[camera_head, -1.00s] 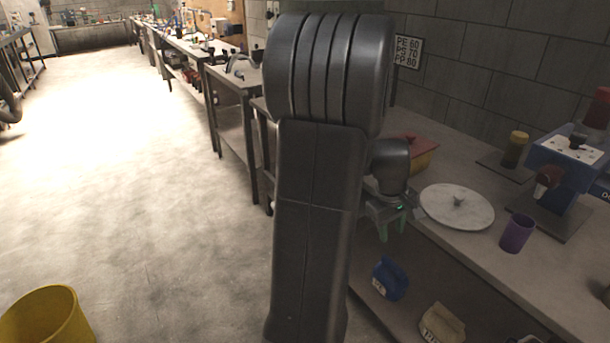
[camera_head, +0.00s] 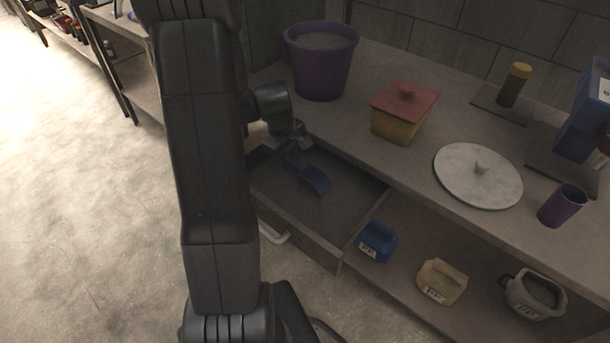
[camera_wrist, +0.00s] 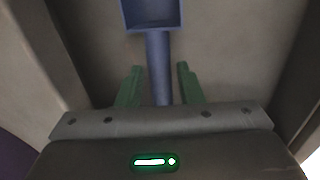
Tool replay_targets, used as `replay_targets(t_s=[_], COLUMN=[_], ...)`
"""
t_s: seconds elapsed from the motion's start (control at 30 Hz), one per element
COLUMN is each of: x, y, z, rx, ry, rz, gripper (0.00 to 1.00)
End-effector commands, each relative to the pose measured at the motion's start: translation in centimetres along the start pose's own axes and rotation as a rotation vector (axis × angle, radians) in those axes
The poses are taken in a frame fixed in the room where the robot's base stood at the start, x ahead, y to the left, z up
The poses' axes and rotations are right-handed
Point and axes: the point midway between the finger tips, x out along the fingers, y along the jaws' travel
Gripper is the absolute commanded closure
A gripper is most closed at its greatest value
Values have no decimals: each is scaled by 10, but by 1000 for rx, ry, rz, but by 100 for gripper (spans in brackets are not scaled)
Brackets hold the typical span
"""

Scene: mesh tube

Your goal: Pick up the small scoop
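The small blue scoop (camera_head: 317,180) lies in an open drawer (camera_head: 344,204) below the counter. In the wrist view the scoop's handle (camera_wrist: 158,66) runs between the two green fingers of my gripper (camera_wrist: 157,85), with its square pan beyond the fingertips. My gripper (camera_head: 291,146) is at the handle end of the scoop. The fingers stand apart with a gap on each side of the handle. The far end of the handle is hidden behind the gripper's body.
A purple bucket (camera_head: 322,80), a yellow box with a red lid (camera_head: 404,90), a round white lid (camera_head: 460,187) and a purple cup (camera_head: 563,206) stand on the counter. Blue (camera_head: 377,241), beige (camera_head: 441,281) and grey (camera_head: 534,293) containers sit on the lower shelf.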

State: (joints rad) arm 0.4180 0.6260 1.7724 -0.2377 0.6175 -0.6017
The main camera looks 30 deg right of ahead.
Motion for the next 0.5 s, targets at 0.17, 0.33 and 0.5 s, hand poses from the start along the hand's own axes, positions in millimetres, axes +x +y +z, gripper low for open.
replay_targets(t_s=[0.17, 0.33, 0.5], x=[23, 27, 27], y=[0, 0, 0], z=[0, 0, 0], rx=[0, 0, 0], ry=[-2, 0, 0], rz=[-1, 0, 1], gripper=[66, 66, 72])
